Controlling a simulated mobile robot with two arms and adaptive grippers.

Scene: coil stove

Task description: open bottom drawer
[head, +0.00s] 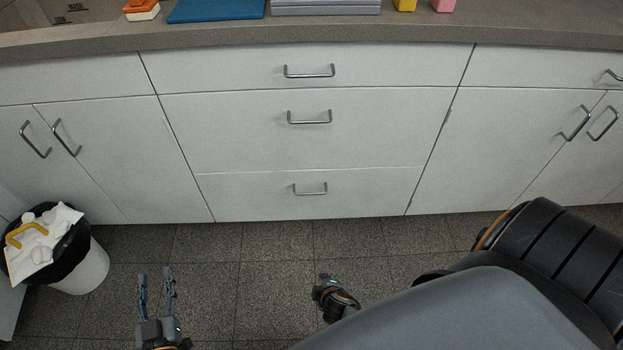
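The bottom drawer (245,197) is the lowest of three white fronts in the middle of the cabinet, and it is closed flush. Its metal bar handle (310,191) is at the middle of the front. My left gripper (155,274) is low in the head view, left of the handle and apart from the drawer, with two fingers spread and nothing between them. My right gripper (326,283) is below the handle in the picture, apart from the drawer. It is partly hidden by my own arm, and its fingers do not show clearly.
Above are the closed middle drawer (245,125) and top drawer (220,76). Cupboard doors flank them. A white bin (88,274) with a black liner stands on the tiled floor at left. The counter (400,32) holds several items. The floor before the drawers is clear.

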